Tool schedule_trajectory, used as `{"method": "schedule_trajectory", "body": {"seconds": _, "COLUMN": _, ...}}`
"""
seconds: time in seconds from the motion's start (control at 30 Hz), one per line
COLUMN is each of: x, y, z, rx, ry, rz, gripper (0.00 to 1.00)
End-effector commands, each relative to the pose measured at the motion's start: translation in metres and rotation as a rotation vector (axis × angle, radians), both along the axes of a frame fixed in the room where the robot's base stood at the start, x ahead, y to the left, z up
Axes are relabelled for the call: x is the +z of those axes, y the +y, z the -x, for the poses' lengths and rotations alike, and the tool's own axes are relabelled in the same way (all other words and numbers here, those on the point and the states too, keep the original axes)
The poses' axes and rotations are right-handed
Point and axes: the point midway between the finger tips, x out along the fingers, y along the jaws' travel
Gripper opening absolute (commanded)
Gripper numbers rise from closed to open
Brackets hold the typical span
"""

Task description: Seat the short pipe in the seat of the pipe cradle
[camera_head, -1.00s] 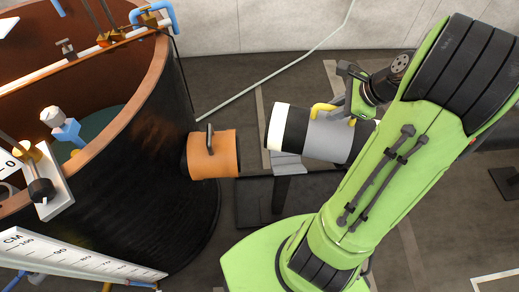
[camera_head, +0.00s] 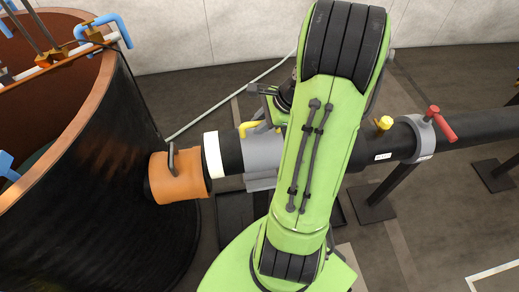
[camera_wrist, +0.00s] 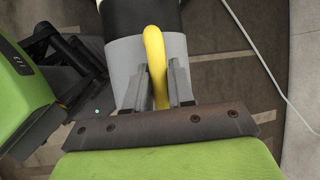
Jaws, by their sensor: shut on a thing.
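The short pipe (camera_head: 262,152) is grey with black ends, a white band at its left end and a yellow handle (camera_head: 250,131). It lies nearly level, and my arm hides its right part. The grey pipe cradle (camera_head: 261,183) shows just below it; I cannot tell whether the pipe touches the seat. In the wrist view the fingers of my gripper (camera_wrist: 158,76) are on both sides of the yellow handle, shut on it. The short pipe (camera_wrist: 124,60) lies beneath them there, and the seat is hidden.
An orange collar (camera_head: 178,180) on the big dark tank (camera_head: 90,185) is close to the pipe's white end. To the right, a long black pipe (camera_head: 480,125) carries a grey clamp with a red lever (camera_head: 441,124). Dark stands hold it above the floor.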

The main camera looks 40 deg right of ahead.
Motion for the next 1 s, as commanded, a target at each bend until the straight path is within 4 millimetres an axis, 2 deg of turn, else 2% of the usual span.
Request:
{"method": "schedule_trajectory", "body": {"seconds": 0.03, "x": -0.018, "y": 0.001, "z": 0.000, "rx": 0.001, "ry": -0.001, "rz": -0.003, "gripper": 0.00}}
{"method": "schedule_trajectory", "body": {"seconds": 0.1, "x": -0.032, "y": 0.001, "z": -0.001, "rx": 0.002, "ry": -0.002, "rz": -0.002, "gripper": 0.00}}
{"method": "schedule_trajectory", "body": {"seconds": 0.33, "x": -0.054, "y": 0.000, "z": -0.001, "rx": 0.002, "ry": -0.002, "rz": 0.000, "gripper": 0.00}}
{"method": "schedule_trajectory", "body": {"seconds": 0.53, "x": -0.089, "y": 0.000, "z": -0.001, "rx": 0.002, "ry": -0.003, "rz": -0.001, "gripper": 0.00}}
{"method": "schedule_trajectory", "body": {"seconds": 0.9, "x": -0.092, "y": 0.000, "z": -0.001, "rx": 0.001, "ry": -0.004, "rz": 0.002, "gripper": 0.00}}
{"method": "schedule_trajectory", "body": {"seconds": 0.93, "x": -0.092, "y": 0.000, "z": 0.000, "rx": 0.000, "ry": -0.001, "rz": 0.001, "gripper": 0.28}}
{"method": "schedule_trajectory", "body": {"seconds": 1.0, "x": -0.092, "y": 0.000, "z": 0.000, "rx": 0.000, "ry": -0.001, "rz": 0.001, "gripper": 0.38}}
